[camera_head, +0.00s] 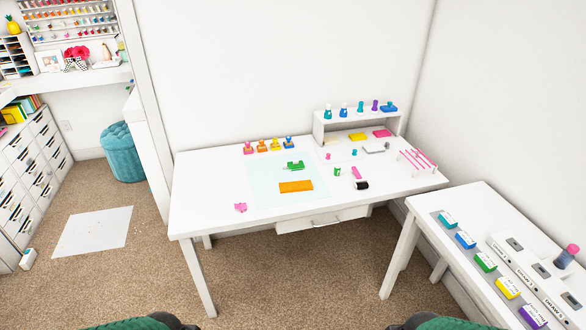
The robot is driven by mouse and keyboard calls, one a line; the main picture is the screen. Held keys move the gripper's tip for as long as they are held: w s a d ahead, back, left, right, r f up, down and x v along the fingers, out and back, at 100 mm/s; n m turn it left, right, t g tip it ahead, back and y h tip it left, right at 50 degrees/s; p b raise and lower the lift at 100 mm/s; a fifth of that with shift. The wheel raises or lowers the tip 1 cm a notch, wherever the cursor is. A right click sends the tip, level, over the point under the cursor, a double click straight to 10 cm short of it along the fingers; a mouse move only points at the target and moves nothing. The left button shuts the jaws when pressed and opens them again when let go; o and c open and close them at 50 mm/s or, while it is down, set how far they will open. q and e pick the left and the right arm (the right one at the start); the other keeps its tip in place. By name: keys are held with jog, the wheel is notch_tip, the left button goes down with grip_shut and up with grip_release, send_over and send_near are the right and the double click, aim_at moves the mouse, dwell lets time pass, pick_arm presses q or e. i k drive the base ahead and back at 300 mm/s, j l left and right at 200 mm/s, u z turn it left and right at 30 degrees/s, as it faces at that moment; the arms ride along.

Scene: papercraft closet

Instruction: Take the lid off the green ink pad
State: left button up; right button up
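The green ink pad (485,262) sits on the white side table at the lower right. It is a small block with green sides and a white label on top, and its lid seems to be on, though the seam is too small to make out. It lies in a slanting row between a blue pad (465,239) and a yellow pad (507,288). A teal pad (447,219) and a purple pad (533,315) end the row. Neither gripper shows; only green and dark parts of my own body appear at the bottom edge.
The larger white desk (218,180) holds a pale mat, an orange block (296,186), stampers and a small shelf (330,122). Carpet (300,270) is open in front.

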aim_at(295, 164)
jog(key=u, duration=0.3)
jog(key=i+l+u, duration=0.15)
jog(key=u, duration=0.2)
jog(key=i+l+u, duration=0.65)
jog(key=k+j, duration=0.05)
jog(key=k, duration=0.05)
